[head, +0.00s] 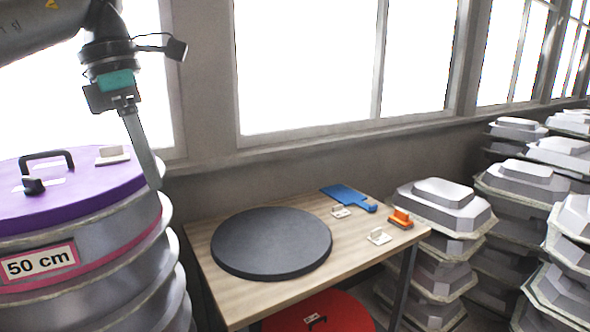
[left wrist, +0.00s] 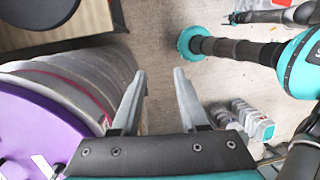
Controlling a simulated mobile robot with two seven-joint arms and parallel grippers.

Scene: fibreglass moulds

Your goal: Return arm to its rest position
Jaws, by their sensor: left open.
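My left gripper (head: 154,186) hangs at the upper left of the head view, pointing down in front of the stacked round moulds, with nothing in it. In the left wrist view its two fingers (left wrist: 159,74) are spread apart with bare floor between them. A stack of round grey moulds (head: 100,250) with a purple lid (head: 85,195) and a "50 cm" label stands behind and left of the fingers. The same purple lid shows at the lower left of the left wrist view (left wrist: 40,135).
A wooden table (head: 228,292) carries a black round disc (head: 272,243), a blue tool (head: 347,197), an orange-handled tool (head: 401,218) and small white pieces. A red disc (head: 330,316) sits below it. Stacks of grey moulds (head: 440,215) crowd the right. Windows line the wall.

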